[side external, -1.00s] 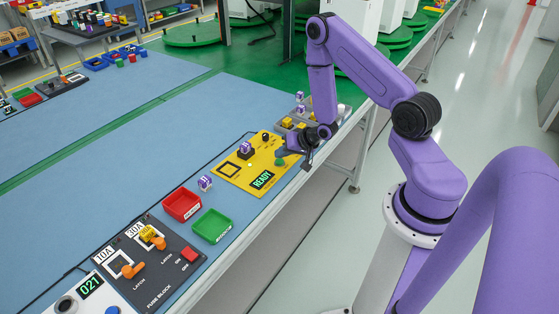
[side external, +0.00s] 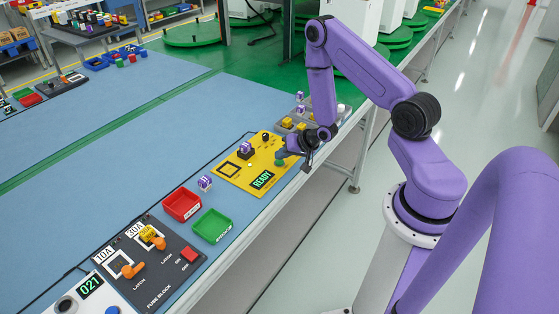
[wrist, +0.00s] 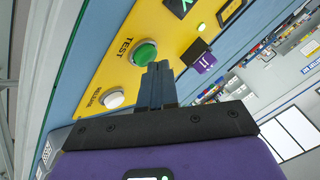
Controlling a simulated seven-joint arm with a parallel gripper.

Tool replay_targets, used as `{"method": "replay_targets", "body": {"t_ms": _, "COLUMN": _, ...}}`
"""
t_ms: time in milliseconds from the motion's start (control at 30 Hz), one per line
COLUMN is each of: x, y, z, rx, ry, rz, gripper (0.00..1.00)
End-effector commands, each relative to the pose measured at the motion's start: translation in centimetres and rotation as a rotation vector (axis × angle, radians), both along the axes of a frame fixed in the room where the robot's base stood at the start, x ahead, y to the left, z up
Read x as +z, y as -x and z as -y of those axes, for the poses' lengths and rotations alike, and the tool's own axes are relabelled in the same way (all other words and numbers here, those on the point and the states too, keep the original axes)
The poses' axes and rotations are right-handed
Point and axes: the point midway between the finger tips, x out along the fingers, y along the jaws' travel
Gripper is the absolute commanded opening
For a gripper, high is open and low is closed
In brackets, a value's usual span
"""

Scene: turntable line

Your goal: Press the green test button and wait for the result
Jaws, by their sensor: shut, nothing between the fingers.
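The yellow test panel (side external: 228,183) lies on the blue bench, and its display (side external: 262,180) reads READY. The green button (wrist: 145,53), labelled TEST, is on this panel; it also shows in the side view (side external: 280,163). My gripper (wrist: 158,68) is shut and empty, with its fingertips at the edge of the green button in the wrist view. I cannot tell whether they touch it. A purple and white part (wrist: 204,62) sits at the panel's black holder, also visible in the side view (side external: 245,147).
A white button (wrist: 114,98) is beside the green one. A lamp (wrist: 201,27) glows on the panel. A red bin (side external: 182,205), a green bin (side external: 212,226) and a loose purple part (side external: 205,183) stand nearer the camera. A grey tray with yellow parts (side external: 287,123) is behind.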

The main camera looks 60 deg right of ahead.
Motion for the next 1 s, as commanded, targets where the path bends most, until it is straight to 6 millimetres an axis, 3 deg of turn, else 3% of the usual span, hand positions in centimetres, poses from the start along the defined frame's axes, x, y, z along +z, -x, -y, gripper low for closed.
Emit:
{"method": "replay_targets", "body": {"t_ms": 567, "x": -0.2, "y": 0.0, "z": 0.0, "rx": 0.001, "ry": 0.001, "rz": 0.000, "gripper": 0.00}}
{"method": "replay_targets", "body": {"t_ms": 1000, "x": 1.4, "y": 0.0, "z": 0.0, "rx": 0.001, "ry": 0.001, "rz": 0.000, "gripper": 0.00}}
